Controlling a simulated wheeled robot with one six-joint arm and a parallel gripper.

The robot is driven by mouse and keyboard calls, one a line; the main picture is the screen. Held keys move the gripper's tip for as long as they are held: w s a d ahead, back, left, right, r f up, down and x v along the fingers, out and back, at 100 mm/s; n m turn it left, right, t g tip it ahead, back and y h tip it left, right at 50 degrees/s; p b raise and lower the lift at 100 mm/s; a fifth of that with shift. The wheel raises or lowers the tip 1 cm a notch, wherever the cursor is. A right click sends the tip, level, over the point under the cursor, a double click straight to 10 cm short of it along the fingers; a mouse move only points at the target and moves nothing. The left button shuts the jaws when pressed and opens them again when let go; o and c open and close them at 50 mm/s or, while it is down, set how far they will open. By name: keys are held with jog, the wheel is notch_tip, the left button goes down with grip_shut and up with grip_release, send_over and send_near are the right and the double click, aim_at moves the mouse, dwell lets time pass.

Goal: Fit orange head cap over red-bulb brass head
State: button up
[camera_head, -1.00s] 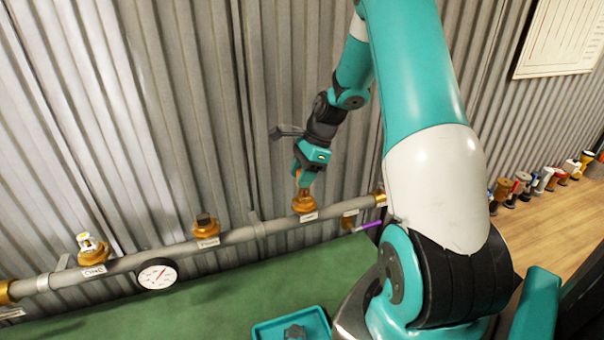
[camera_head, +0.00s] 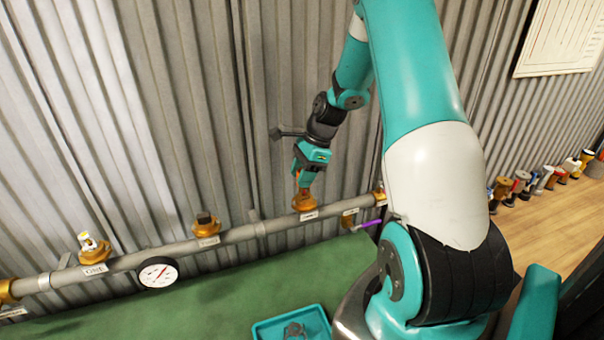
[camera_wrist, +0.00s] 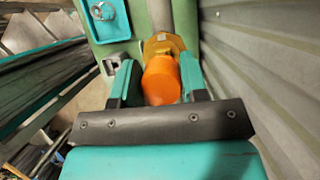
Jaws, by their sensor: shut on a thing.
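My gripper (camera_head: 305,187) points down over the third brass fitting (camera_head: 304,203) on the grey pipe. In the wrist view my gripper (camera_wrist: 158,85) is shut on the orange head cap (camera_wrist: 161,82), with one finger on each side of it. The cap is right at the brass fitting (camera_wrist: 162,45), which shows just beyond it. In the head view the cap is mostly hidden by the fingers. No red bulb shows on this fitting; the cap and fingers cover its top. I cannot tell how far the cap sits over the head.
The grey pipe (camera_head: 240,236) carries a white-topped fitting (camera_head: 93,247), a dark-topped fitting (camera_head: 206,226) and a round gauge (camera_head: 158,272). A teal tray (camera_head: 292,326) lies on the green bench (camera_head: 220,303). Corrugated wall (camera_head: 200,110) stands close behind. A purple piece (camera_head: 368,224) hangs near the pipe's right end.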

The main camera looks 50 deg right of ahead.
jog(key=shift+f+b, duration=0.9)
jog(key=shift+f, duration=0.9)
jog(key=o, duration=1)
jog(key=shift+c, duration=0.2)
jog(key=b+v, duration=0.3)
jog(key=v, duration=1.4)
jog(key=shift+r, duration=0.25)
